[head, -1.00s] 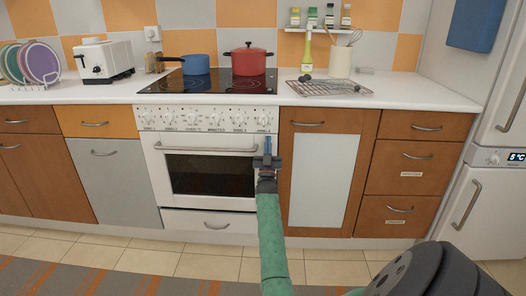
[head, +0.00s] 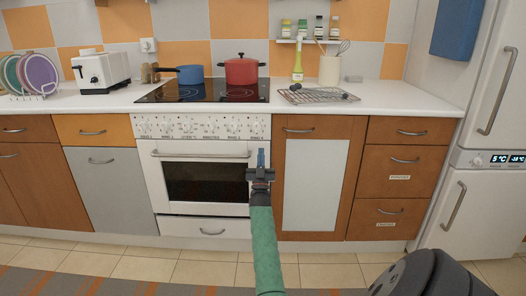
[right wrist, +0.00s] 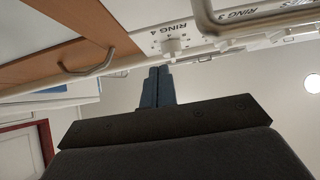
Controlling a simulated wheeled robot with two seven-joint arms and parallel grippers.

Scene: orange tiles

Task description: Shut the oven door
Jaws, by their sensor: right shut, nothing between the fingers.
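The white oven (head: 203,126) stands in the middle of the counter in the head view. Its door (head: 155,182), with a dark window and a long bar handle (head: 200,154), stands upright and looks flush or nearly flush with the front; a small gap cannot be ruled out. My right gripper (head: 261,158) is shut and empty, in front of the door's right edge near the handle's right end. Its blue fingers (right wrist: 158,86) are pressed together in the right wrist view, below the oven handle (right wrist: 250,22) and a knob. Contact cannot be told. My left gripper is out of view.
A blue pan (head: 190,74) and a red pot (head: 241,70) stand on the hob. A drawer (head: 212,228) is under the oven. A cupboard (head: 315,185) is right of it, and a fridge (head: 485,200) farther right. The floor in front is clear.

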